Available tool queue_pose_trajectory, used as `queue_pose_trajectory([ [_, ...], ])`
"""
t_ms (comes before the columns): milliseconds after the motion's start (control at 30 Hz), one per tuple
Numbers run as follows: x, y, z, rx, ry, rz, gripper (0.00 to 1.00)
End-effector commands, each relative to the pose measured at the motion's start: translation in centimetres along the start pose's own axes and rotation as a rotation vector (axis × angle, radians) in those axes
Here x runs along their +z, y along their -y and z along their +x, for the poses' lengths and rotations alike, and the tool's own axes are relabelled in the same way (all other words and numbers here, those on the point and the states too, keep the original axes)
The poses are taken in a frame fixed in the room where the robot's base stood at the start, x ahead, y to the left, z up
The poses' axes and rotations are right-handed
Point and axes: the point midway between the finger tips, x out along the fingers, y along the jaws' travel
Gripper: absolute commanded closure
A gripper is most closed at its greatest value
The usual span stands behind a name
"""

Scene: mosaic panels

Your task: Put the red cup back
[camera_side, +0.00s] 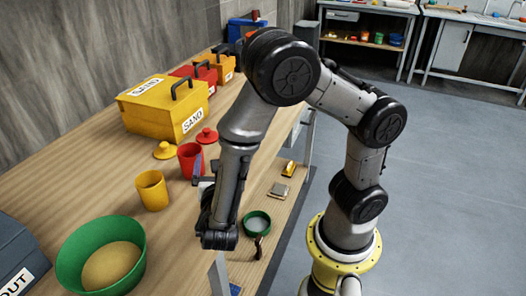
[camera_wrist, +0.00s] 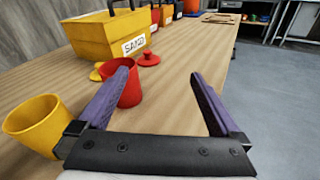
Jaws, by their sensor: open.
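The red cup (camera_side: 189,162) stands upright and open-topped on the wooden bench, with its red knobbed lid (camera_side: 206,136) lying beside it. In the wrist view the red cup (camera_wrist: 131,91) is toward the left side of the jaw opening, and the red lid (camera_wrist: 149,59) lies behind it. My gripper (camera_wrist: 160,76) is open with nothing held. Its left finger covers part of the cup's left side; I cannot tell whether they touch. In the side view my gripper (camera_side: 198,170) is low beside the cup, largely hidden by my arm.
A yellow cup (camera_side: 152,190) stands close by, near my left finger in the wrist view (camera_wrist: 35,125). A yellow lid (camera_side: 167,150) and yellow SAND box (camera_side: 160,110) are behind. A green bowl (camera_side: 75,262) and grey box (camera_side: 15,260) stand at the front left.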

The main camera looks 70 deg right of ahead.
Motion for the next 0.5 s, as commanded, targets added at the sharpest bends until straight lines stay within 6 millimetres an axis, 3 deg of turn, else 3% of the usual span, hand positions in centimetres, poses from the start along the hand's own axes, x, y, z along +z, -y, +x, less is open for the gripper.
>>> queue_pose_trajectory([
  [33,1.9,2.2,1.0,-0.134,-0.060,0.117,0.00],
  [100,3.5,5.7,1.6,-0.328,-0.158,0.291,0.00],
  [233,5.0,11.1,0.3,-0.653,-0.357,0.660,0.00],
  [333,5.6,13.2,-2.0,-0.851,-0.515,0.974,0.00],
  [500,7.3,13.2,-6.1,-1.049,-0.764,1.498,0.00],
])
